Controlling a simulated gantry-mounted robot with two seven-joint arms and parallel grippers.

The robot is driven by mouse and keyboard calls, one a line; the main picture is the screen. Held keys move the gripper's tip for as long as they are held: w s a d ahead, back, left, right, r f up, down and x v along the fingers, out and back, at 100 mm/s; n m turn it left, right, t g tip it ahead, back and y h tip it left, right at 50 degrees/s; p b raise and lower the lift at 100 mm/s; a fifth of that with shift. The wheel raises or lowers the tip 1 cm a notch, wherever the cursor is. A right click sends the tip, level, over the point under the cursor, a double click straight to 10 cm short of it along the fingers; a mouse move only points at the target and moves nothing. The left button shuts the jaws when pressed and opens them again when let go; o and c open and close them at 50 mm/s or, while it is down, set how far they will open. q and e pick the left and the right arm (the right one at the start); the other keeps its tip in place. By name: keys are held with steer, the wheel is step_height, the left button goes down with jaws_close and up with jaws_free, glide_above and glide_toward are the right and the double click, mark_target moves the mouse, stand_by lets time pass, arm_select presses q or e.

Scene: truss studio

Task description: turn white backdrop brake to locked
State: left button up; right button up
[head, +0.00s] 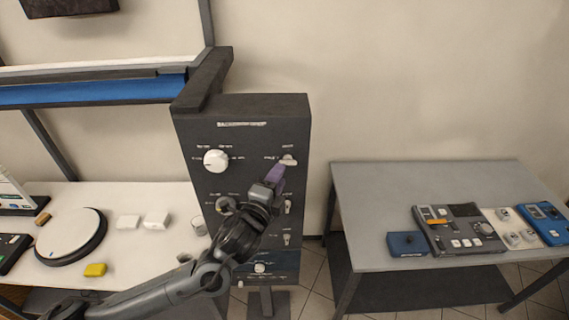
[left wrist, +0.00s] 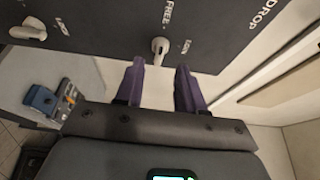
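A dark upright control panel (head: 240,108) stands in the middle of the head view. A small white knob (head: 288,160) sits at its upper right; it also shows in the left wrist view (left wrist: 160,46), beside the word FREE and a second, smaller label, with large lettering ending in DROP nearby. My left gripper (head: 279,168) has purple fingers and is close in front of this knob. In the left wrist view its fingers (left wrist: 160,68) are apart, with the knob just beyond the gap between their tips; no contact shows. My right gripper is not in view.
A larger white dial (head: 215,161) is at the panel's upper left, and small switches (head: 287,206) lie below the brake knob. A white table (head: 110,195) with a round turntable stands left; a grey table (head: 390,190) with control boxes stands right.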

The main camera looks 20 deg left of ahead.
mark_target(287, 164)
arm_select(q)
steer(key=shift+w+d+p, duration=0.15)
steer(key=shift+w+p, duration=0.5)
steer(key=shift+w, duration=1.75)
jaws_close()
